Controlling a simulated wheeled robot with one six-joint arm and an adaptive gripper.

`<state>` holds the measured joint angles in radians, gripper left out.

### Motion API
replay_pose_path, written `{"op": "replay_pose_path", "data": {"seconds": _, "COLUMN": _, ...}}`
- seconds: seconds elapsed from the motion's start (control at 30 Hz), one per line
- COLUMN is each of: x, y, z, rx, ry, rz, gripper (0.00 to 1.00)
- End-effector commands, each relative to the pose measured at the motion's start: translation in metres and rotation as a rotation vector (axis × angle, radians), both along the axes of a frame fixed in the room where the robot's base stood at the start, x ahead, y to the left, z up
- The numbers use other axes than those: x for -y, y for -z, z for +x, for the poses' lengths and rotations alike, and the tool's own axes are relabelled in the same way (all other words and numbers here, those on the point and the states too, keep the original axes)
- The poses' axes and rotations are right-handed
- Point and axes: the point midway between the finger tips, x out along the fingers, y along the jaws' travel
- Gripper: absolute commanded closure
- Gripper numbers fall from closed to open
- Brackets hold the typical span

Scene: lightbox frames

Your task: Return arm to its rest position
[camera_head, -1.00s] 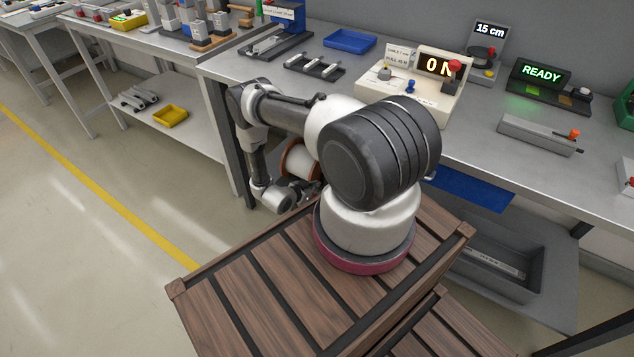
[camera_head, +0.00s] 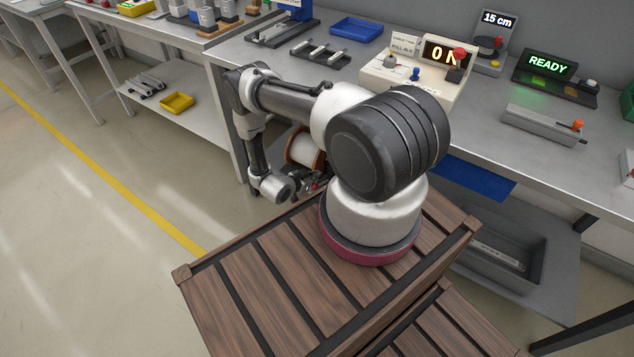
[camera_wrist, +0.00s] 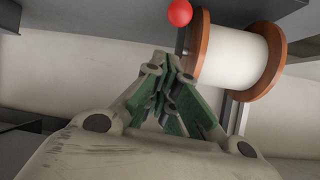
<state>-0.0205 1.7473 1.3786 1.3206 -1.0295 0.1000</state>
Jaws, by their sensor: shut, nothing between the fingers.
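My arm is folded over my wooden-slatted deck, with its elbow out to the left and its lower part hanging down beside the deck. My gripper (camera_wrist: 172,68) fills the lower middle of the wrist view. Its green-lined fingers are closed together with nothing between them. A red ball (camera_wrist: 180,13) is beside the spool in the wrist view.
The grey workbench (camera_head: 480,125) runs along the back with a cream "ON" box (camera_head: 405,83), a "READY" display (camera_head: 547,66) and a blue tray (camera_head: 356,29). A yellow bin (camera_head: 176,103) is on a lower shelf. The floor at left is open.

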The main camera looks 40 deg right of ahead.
Motion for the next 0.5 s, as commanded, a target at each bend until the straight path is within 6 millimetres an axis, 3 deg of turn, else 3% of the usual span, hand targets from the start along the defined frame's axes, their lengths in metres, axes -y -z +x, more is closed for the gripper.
{"op": "replay_pose_path", "data": {"seconds": 0.2, "x": -0.046, "y": -0.008, "z": -0.013, "rx": 0.002, "ry": -0.002, "rz": -0.003, "gripper": 1.0}}
{"op": "replay_pose_path", "data": {"seconds": 0.5, "x": -0.069, "y": -0.012, "z": -0.02, "rx": 0.003, "ry": 0.003, "rz": -0.003, "gripper": 1.0}}
